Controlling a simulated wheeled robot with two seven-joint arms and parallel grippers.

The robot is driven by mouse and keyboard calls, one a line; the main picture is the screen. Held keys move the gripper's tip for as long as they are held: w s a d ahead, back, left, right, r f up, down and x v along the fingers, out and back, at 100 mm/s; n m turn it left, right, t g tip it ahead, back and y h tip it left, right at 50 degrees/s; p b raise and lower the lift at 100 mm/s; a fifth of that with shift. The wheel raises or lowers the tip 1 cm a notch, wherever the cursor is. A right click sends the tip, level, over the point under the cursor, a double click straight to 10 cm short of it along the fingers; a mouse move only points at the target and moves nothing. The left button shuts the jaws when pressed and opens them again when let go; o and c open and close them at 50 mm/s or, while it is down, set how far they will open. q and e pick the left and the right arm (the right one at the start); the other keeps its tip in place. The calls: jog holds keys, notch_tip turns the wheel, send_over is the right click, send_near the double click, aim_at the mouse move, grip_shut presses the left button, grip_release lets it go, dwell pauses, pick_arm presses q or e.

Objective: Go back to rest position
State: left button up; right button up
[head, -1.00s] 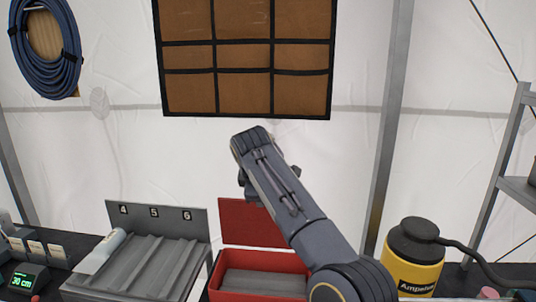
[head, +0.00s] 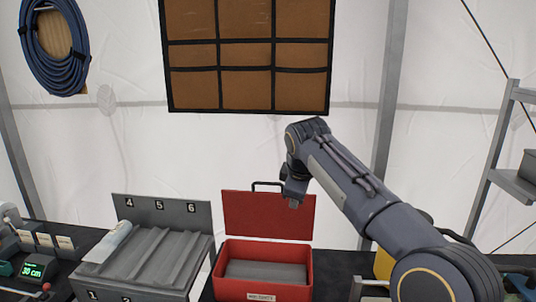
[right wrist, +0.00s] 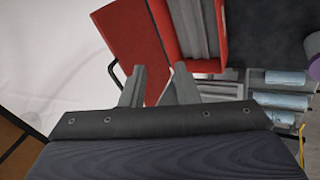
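My right gripper (head: 293,190) hangs from the dark grey right arm, in front of the raised lid of the red box. In the right wrist view my right gripper (right wrist: 158,78) shows two grey fingers apart with nothing between them. The red box (head: 262,292) stands on the bench below with its lid (head: 262,216) open; its inside looks grey. The red box also shows in the right wrist view (right wrist: 224,40), beyond the fingertips. My left gripper is in neither current view.
A grey ridged tray (head: 165,262) with numbered slots holds a pale roll (head: 108,243). A display (head: 33,271) reads 30 cm at left. A shelf (head: 512,188) stands at right. A brown panel (head: 247,58) and cable coil (head: 85,45) hang on the white wall. My arm mostly hides a yellow container.

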jog(key=s+d+f+m+y+b, duration=0.1)
jog(key=s+d+f+m, duration=0.25)
jog(key=s+d, duration=0.6)
jog(key=s+d+f+m+y+b, duration=0.1)
jog(key=s+d+f+m, duration=0.35)
jog(key=s, duration=0.75)
jog(key=s+f+m, duration=0.4)
jog(key=s+f, duration=0.2)
jog(key=s, duration=0.3)
jog(key=s+f+m+y+b, duration=0.1)
jog(key=s+f+m, duration=0.2)
jog(key=s+f, duration=0.3)
jog(key=s, duration=0.3)
jog(key=shift+s+a+f+m+y, duration=0.2)
jog(key=shift+s+f+m+y, duration=0.1)
jog(key=shift+s+m, duration=0.1)
